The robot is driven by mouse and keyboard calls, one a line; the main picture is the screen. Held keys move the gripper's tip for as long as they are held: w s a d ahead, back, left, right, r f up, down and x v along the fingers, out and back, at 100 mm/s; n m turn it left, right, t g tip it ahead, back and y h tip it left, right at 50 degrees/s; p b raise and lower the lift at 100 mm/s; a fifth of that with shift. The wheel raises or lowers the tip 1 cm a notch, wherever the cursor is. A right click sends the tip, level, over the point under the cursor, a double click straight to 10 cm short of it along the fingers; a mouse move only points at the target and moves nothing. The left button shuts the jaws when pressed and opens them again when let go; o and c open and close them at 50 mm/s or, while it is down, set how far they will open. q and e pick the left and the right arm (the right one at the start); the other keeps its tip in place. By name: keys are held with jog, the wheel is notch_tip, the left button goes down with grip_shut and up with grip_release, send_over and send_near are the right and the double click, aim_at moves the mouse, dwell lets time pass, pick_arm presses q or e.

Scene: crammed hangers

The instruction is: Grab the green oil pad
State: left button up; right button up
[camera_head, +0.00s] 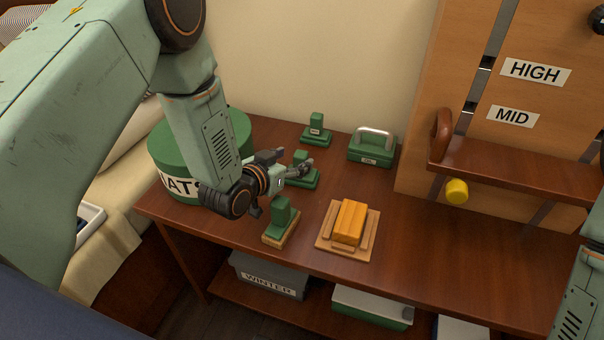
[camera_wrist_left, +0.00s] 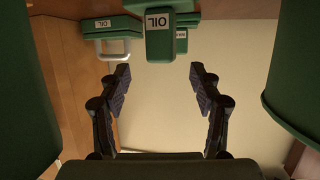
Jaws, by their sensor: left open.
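The green oil pad is a small green block with a white OIL label. It shows at the top middle of the left wrist view (camera_wrist_left: 158,38), in line with the gap between my left fingers. In the head view a green pad (camera_head: 304,181) stands on the table by my left gripper (camera_head: 290,167), and the gripper partly covers it. My left gripper is open, and in the wrist view its gap (camera_wrist_left: 158,76) is empty. I cannot tell whether a finger touches the pad. My right gripper is not in view.
Other green pads stand behind (camera_head: 316,131) and in front (camera_head: 281,221). A green box with a pale handle (camera_head: 371,149) is at the back. An orange block (camera_head: 350,221) sits on a wooden tray (camera_head: 328,243). A green drum (camera_head: 166,153) is left; a shelf (camera_head: 510,168) is right.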

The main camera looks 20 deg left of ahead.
aim_at(299, 155)
pick_arm(q)
jog(key=b+x, duration=0.1)
jog(key=x, duration=0.3)
jog(key=shift+w+a+f+b, duration=0.15)
jog(key=shift+w+f+b, duration=0.1)
jog(key=shift+f+b, duration=0.15)
jog(key=shift+w, duration=0.25)
jog(key=shift+r, duration=0.15)
jog(key=c, duration=0.5)
grip_shut()
